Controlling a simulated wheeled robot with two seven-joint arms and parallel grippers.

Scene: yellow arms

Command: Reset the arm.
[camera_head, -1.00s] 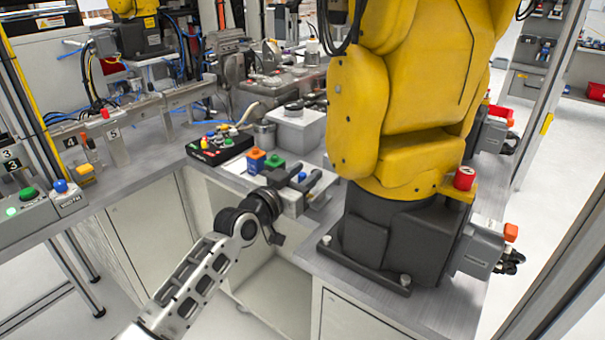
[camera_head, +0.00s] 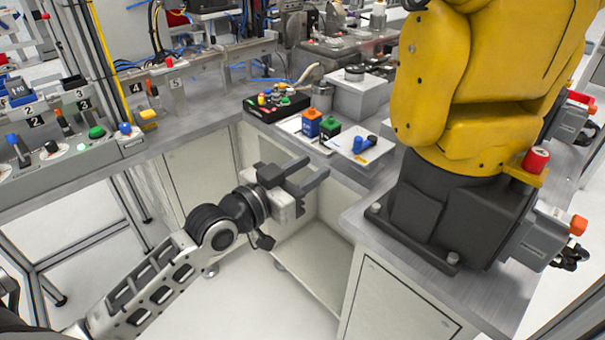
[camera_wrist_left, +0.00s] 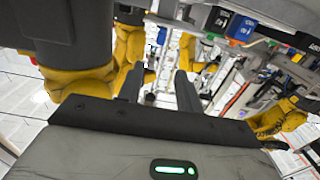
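My left arm comes in from the lower left in the head view. Its gripper (camera_head: 311,167) is open, with two dark fingers spread apart and nothing between them. It hangs over the open gap in front of the bench, short of the white trays. In the left wrist view the two fingers (camera_wrist_left: 159,78) also stand apart and empty. My right gripper is not in view.
A black button box (camera_head: 276,104) stands behind. A large yellow robot arm (camera_head: 465,90) stands on the right bench. Button panels (camera_head: 75,150) line the left.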

